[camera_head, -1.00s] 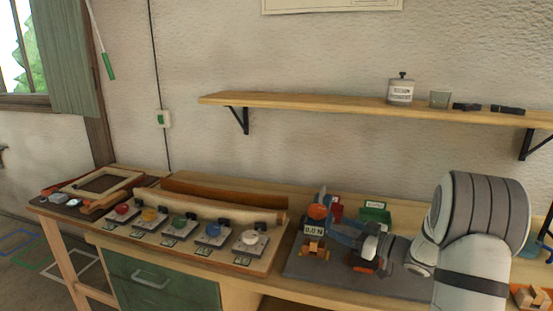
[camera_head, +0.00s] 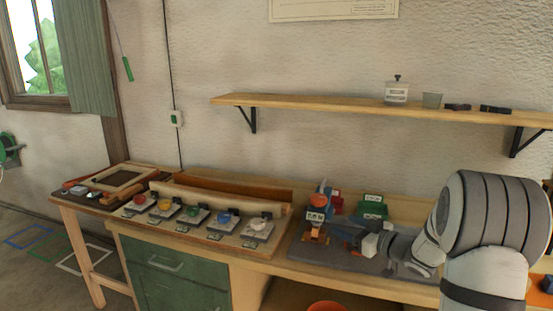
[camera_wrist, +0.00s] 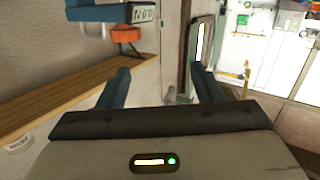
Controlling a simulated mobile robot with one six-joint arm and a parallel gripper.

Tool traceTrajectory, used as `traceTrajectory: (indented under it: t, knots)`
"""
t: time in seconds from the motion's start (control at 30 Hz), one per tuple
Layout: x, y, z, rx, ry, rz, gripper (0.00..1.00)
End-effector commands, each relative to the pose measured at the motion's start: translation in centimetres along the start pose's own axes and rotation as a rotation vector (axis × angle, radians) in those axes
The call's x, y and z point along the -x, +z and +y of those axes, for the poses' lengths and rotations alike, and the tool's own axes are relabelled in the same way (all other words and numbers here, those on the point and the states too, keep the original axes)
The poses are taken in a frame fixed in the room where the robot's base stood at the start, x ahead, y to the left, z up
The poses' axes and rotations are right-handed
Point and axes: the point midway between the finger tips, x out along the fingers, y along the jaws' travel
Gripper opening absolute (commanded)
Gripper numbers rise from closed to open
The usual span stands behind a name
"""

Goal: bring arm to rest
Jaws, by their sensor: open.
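My gripper (camera_head: 347,234) is at the end of my grey and white arm, which reaches in from the right over the bench's right part. In the wrist view my gripper (camera_wrist: 158,88) has its two blue fingers wide apart, with nothing between them. In the head view the fingers show just right of a stand with a small display (camera_head: 315,216) and an orange top. Whether they touch it cannot be told. In the wrist view a blue body with a display (camera_wrist: 142,14) and an orange block (camera_wrist: 126,34) lie beyond the left finger.
A board with several coloured knobs (camera_head: 198,219) lies left of the stand. A green bin (camera_head: 372,209) stands behind my gripper. A wooden shelf (camera_head: 300,104) with a lidded jar (camera_head: 396,92) runs above. A red bucket (camera_head: 327,307) is below the bench front.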

Motion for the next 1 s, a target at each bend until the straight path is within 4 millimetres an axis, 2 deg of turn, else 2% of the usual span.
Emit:
traceTrajectory:
  t: [0.2, 0.33, 0.47, 0.57, 0.67, 0.77, 1.0]
  knots:
    - [0.1, -1.8, 0.8, 0.047, 0.172, -0.095, 0.60]
    - [1.0, -2.9, 1.2, 0.063, 0.313, -0.185, 0.60]
    - [3.4, -3.9, 0.7, 0.049, 0.485, -0.320, 0.60]
    - [6.0, -3.9, -0.8, 0.005, 0.599, -0.444, 0.60]
    - [9.1, -3.5, -3.2, -0.064, 0.681, -0.576, 0.60]
    - [12.3, -2.5, -6.8, -0.153, 0.724, -0.715, 0.60]
    - [19.3, 0.1, -18.2, -0.394, 0.661, -1.035, 0.60]
